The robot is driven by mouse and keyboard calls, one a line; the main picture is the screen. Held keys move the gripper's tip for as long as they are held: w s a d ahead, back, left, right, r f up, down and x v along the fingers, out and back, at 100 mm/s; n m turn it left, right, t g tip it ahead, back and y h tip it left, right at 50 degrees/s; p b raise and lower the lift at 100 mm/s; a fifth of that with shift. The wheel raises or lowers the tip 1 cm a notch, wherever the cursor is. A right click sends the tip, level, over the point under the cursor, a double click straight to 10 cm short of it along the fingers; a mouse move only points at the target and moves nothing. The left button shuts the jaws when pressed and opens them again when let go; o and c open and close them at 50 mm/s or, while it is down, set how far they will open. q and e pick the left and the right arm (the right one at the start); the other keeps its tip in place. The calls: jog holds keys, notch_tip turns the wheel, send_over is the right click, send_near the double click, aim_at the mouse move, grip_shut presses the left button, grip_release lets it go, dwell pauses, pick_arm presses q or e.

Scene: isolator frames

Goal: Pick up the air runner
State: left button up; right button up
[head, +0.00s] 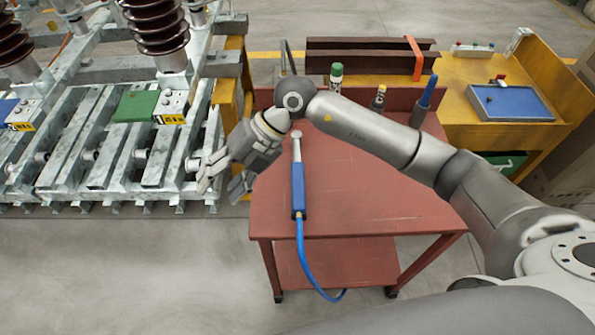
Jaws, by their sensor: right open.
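The air runner seems to be the long tool with a blue handle (298,188) and a silver head, lying on the red cart (380,210). Its head points to the back, and a blue hose hangs from its front end over the cart's edge. My right gripper (222,188) is open and empty. It is to the left of the tool, around the cart's left edge, with its fingers pointing left and down. It appears apart from the tool. My right arm crosses over the back of the cart. My left gripper is out of view.
Isolator frames (80,150) with brown insulators stand at the left. A green-capped bottle (336,75), a small bottle (378,97) and a blue-handled tool (428,92) are at the cart's back. A yellow bench (465,72) holds a blue tray (510,103). The cart's front right top is clear.

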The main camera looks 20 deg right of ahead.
jog(key=w+d+f+h, duration=0.3)
jog(key=w+d+h, duration=0.15)
jog(key=d, duration=0.45)
jog(key=m+t+h, duration=0.1)
jog(key=m+h, duration=0.1)
jog(key=h, duration=0.2)
send_over(298, 168)
jog(key=shift+s+a+r, duration=0.1)
jog(key=shift+s+r, duration=0.15)
jog(key=shift+r, duration=0.2)
jog(key=shift+d+f+h, duration=0.15)
jog(key=shift+d+h, duration=0.1)
jog(key=shift+d, duration=0.05)
notch_tip(298, 168, down, 5)
jog(key=shift+f+p, duration=0.1)
jog(key=shift+p, duration=0.35)
jog(key=f, duration=0.1)
jog(key=f+p, duration=0.1)
jog(key=f, duration=0.2)
jog(key=shift+w+a+f, duration=0.1)
jog(key=shift+w+a, duration=0.1)
jog(key=shift+a, duration=0.05)
jog(key=shift+f+p, duration=0.3)
jog(key=shift+f, duration=0.2)
jog(key=c, duration=1.2)
jog(key=shift+w+r, duration=0.15)
